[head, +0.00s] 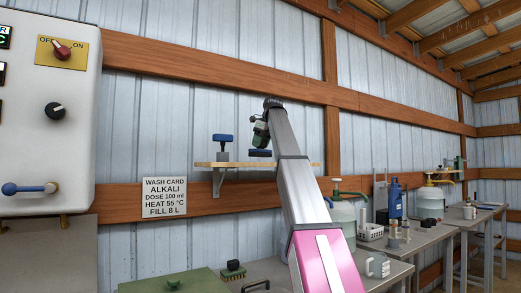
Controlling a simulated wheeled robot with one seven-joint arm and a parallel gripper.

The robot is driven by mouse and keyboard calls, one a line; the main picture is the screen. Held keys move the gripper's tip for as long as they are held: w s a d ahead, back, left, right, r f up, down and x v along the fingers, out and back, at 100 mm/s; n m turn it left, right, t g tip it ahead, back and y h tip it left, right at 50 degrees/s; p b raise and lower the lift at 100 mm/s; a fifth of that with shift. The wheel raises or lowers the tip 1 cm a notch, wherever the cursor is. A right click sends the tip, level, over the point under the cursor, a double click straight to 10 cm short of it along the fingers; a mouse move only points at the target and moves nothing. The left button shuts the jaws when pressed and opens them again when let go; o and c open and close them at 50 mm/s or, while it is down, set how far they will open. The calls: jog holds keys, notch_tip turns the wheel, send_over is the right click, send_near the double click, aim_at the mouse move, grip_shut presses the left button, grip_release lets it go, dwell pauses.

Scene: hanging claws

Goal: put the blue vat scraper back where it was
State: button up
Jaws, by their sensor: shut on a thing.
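My gripper (261,145) hangs from the end of my raised arm, in front of the wall shelf (205,164). Another blue-topped thing (223,138) with a grey lower part stands upright on the shelf, to the left of my gripper. My arm hides part of the shelf's right side.
A white card (164,197) is on the wall below the shelf. A control box (45,120) with knobs is at the left. A bench (400,270) at the right carries jugs and bottles. A green lid (175,283) and a brush (232,270) lie below.

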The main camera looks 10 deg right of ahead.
notch_tip(320, 180, down, 2)
jog(key=shift+f, duration=0.15)
jog(key=o, duration=0.9)
jog(key=v, duration=0.7)
jog(key=shift+r, duration=0.25)
